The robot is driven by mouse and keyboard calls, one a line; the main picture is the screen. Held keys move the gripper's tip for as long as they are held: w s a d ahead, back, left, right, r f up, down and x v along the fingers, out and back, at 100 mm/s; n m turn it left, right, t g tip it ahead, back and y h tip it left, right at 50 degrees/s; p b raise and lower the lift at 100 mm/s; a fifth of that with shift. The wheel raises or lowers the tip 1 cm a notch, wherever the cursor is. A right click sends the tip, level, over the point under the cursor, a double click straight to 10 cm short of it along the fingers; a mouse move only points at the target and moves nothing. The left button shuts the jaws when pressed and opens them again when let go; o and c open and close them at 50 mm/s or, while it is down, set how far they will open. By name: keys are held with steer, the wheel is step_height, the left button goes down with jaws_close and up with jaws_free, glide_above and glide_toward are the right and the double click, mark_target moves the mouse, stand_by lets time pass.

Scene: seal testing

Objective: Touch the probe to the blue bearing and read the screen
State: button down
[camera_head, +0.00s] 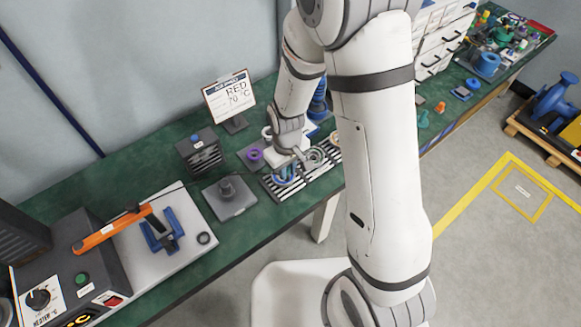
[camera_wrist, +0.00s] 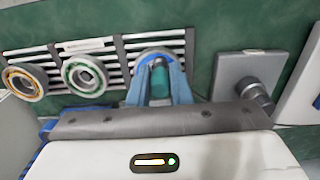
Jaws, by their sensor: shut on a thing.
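My gripper (camera_wrist: 158,98) points down at the slotted rack, its blue fingers shut on a teal cylinder (camera_wrist: 160,80) that looks like the probe. The blue bearing (camera_wrist: 150,53) shows as a blue ring behind the cylinder, on the rack, partly hidden by the fingers. Whether the probe touches it, I cannot tell. In the head view my gripper (camera_head: 290,162) is over the blue bearing (camera_head: 284,178).
The rack (camera_wrist: 115,48) also holds a green-ringed bearing (camera_wrist: 85,75) and an orange-ringed bearing (camera_wrist: 24,82). A grey plate with a post (camera_head: 231,198) stands beside it. A dark block (camera_head: 199,152) and a heater with an orange bar (camera_head: 112,230) are farther left.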

steer(key=shift+f+b, duration=0.75)
steer(key=shift+f, duration=0.05)
stand_by(2.9)
steer(key=c, duration=1.3)
jaws_free()
steer(key=shift+o, duration=0.2)
steer(key=shift+r, duration=0.1)
steer(key=shift+s+r+p, duration=0.1)
steer(key=shift+r+p, duration=2.2)
steer(key=shift+r, duration=1.15)
